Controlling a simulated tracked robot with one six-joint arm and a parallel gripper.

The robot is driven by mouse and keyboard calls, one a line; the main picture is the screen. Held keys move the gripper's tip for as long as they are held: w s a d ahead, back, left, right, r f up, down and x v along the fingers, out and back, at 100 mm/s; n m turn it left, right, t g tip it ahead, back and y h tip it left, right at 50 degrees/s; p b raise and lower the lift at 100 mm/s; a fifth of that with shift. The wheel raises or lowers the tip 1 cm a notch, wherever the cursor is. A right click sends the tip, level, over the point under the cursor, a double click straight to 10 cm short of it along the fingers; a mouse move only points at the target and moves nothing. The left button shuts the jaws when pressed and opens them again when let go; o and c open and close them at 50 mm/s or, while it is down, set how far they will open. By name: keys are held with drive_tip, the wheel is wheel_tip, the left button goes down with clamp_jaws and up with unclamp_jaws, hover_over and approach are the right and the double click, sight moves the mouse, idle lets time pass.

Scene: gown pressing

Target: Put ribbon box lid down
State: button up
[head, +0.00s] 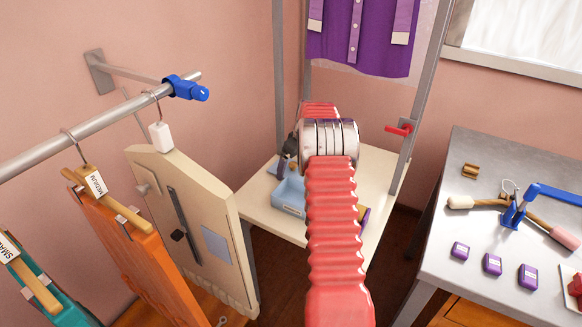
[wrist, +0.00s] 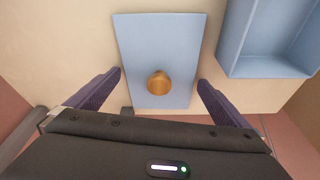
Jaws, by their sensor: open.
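The ribbon box lid (wrist: 185,40), a flat light-blue panel with a round wooden knob (wrist: 158,82), appears to lie flat on the cream tabletop in the wrist view. The open blue ribbon box (wrist: 262,68) stands to its right, apart from it; the box also shows on the table in the head view (head: 289,205). My gripper (wrist: 159,79) is open, with its purple fingers spread on either side of the knob and nothing clasped between them. In the head view my arm hides most of the gripper, and I cannot make out the lid clearly.
The cream table (head: 262,213) stands between metal posts under a hanging purple gown (head: 345,40). A garment rail (head: 120,110) with hangers is at left. A grey metal table (head: 450,210) with purple blocks and tools stands at right.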

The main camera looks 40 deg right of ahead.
drive_tip(key=shift+r, duration=0.1)
drive_tip(key=v, duration=1.2)
idle(0.5)
